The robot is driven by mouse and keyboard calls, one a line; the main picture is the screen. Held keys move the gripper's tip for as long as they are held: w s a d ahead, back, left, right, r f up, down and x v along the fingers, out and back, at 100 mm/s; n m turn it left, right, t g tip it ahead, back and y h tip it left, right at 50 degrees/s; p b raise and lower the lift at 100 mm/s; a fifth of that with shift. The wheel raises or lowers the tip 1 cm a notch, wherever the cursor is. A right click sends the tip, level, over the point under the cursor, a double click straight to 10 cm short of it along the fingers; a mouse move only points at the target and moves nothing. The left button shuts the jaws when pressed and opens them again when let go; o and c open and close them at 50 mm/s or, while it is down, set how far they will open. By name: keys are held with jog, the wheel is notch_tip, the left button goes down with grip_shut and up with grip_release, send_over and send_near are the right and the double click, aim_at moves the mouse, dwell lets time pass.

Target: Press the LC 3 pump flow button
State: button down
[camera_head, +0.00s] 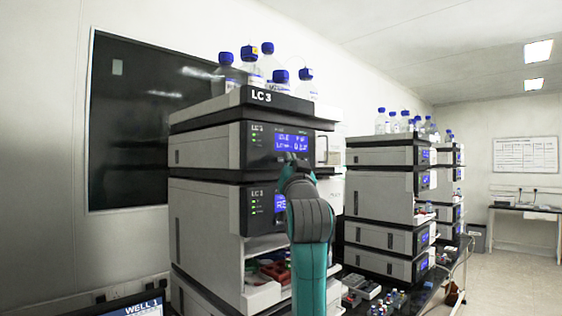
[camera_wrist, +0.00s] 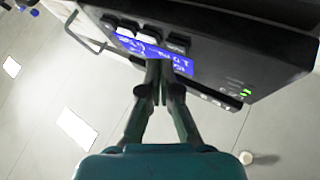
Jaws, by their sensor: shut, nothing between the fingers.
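The LC 3 stack (camera_head: 205,149) stands in the middle of the head view. Its upper black-fronted module carries a lit blue display (camera_head: 293,143), and a second module with a partly hidden display sits below it. In the wrist view the module's front panel (camera_wrist: 225,80) appears turned over, with the blue display (camera_wrist: 132,44) and a row of several small buttons (camera_wrist: 150,36) along it. My gripper (camera_wrist: 160,68) is shut and empty, its tips over the display, close to the buttons. I cannot tell whether they touch. The button labels are unreadable.
Capped bottles (camera_head: 250,66) stand on top of the stack. More instrument stacks (camera_head: 383,187) stand to the right. Small containers (camera_head: 375,295) crowd the dark bench beside them. A monitor (camera_head: 140,308) is at the lower left. The floor at right is clear.

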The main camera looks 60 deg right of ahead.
jog(key=shift+w, duration=0.2)
jog(key=shift+w+d, duration=0.1)
jog(key=shift+w, duration=0.1)
jog(key=shift+w+d, duration=0.1)
jog(key=shift+w, duration=0.3)
dwell(1.0)
jog(key=shift+s, duration=0.1)
jog(key=shift+s+a, duration=0.2)
jog(key=shift+s, duration=0.5)
jog(key=shift+s+a, duration=0.2)
jog(key=shift+s, duration=0.6)
jog(key=shift+s+a, duration=0.15)
jog(key=shift+s, duration=0.7)
jog(key=shift+s+a, duration=0.2)
jog(key=shift+s, duration=0.6)
